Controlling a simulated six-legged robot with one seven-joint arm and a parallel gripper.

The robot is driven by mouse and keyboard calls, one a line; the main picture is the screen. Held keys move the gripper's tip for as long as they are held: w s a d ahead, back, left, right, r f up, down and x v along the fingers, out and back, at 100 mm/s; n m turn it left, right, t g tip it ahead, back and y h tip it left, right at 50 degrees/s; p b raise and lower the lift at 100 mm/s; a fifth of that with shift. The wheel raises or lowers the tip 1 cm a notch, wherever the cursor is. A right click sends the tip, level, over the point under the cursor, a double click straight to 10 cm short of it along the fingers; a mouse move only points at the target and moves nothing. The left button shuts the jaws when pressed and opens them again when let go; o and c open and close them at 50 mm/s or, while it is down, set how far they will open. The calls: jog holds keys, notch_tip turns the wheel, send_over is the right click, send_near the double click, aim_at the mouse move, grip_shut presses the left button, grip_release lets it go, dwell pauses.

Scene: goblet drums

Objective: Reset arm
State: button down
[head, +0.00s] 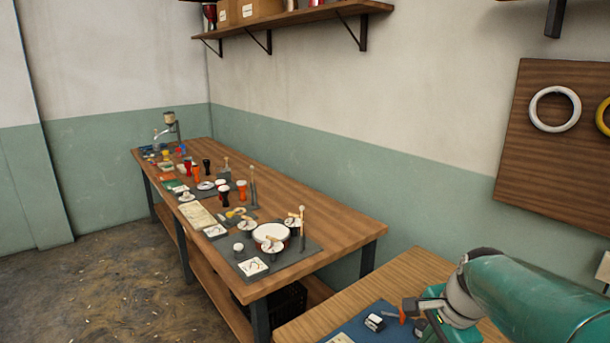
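My teal arm reaches in from the lower right, and my gripper (412,308) is low over the near table, small and partly hidden by my arm. I cannot tell whether its fingers are open or shut, or whether it holds anything.
The near wooden table (412,270) has a blue mat (355,330) with a small black and white block (374,322). A round white-topped drum (270,234) sits on a dark mat on the workbench. A wall shelf (300,17) hangs above. Floor at left is clear.

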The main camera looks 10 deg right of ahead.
jog(key=s+a+r+n+t, duration=0.1)
jog(key=s+a+n, duration=0.3)
jog(key=a+n, duration=0.4)
jog(key=s+a+r+n+t+h, duration=0.1)
jog(key=s+a+r+n, duration=0.2)
jog(key=a+n, duration=0.5)
jog(key=shift+s+n, duration=0.5)
jog(key=shift+n, duration=0.1)
